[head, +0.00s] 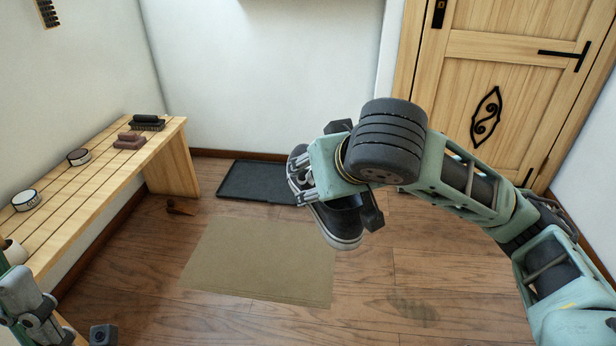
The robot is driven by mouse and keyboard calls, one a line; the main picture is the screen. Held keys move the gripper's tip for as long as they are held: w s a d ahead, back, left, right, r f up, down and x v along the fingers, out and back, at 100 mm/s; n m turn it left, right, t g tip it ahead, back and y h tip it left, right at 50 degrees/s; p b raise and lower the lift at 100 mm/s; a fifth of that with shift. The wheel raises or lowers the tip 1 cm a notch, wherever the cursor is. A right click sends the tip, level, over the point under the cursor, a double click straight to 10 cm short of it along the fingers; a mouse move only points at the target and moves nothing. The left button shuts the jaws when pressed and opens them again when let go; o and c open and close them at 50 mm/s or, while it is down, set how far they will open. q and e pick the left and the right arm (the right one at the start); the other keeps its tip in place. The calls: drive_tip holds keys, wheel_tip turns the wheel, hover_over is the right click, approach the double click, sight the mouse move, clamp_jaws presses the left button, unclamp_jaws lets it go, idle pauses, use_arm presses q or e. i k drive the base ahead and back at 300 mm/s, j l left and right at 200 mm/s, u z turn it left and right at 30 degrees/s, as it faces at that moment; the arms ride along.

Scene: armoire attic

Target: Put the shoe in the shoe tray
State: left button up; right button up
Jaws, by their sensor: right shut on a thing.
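The shoe (343,224), dark with a pale sole, is held in the air near the middle of the head view. My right gripper (318,188) is shut on it, and the gripper and wrist hide its middle part. The shoe tray (250,181) is a flat black tray on the floor by the back wall. The shoe and gripper overlap its right end in the picture, and the part of the tray that shows is empty. My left gripper (62,322) is only partly in view at the lower left corner, its jaws unclear.
A slatted wooden bench (95,185) runs along the left wall with brushes (147,122) and round tins (27,199) on it. A beige mat (262,262) lies on the floor in front of the tray. A small brown object (181,207) lies near the bench leg. A wooden door (515,80) is at right.

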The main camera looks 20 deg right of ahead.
sight(250, 180)
drive_tip(key=i+l, duration=0.15)
drive_tip(key=i, duration=0.3)
drive_tip(key=i+l, duration=0.2)
drive_tip(key=i, duration=0.2)
drive_tip(key=i+l, duration=0.15)
drive_tip(key=i, duration=0.3)
drive_tip(key=i+l, duration=0.15)
drive_tip(key=i, duration=0.25)
drive_tip(key=i+u, duration=0.4)
drive_tip(key=i+l+u, duration=0.2)
drive_tip(key=i+u, duration=0.15)
drive_tip(key=i, duration=0.2)
drive_tip(key=i+l+u, duration=0.4)
drive_tip(key=i+j, duration=0.05)
drive_tip(key=j, duration=0.05)
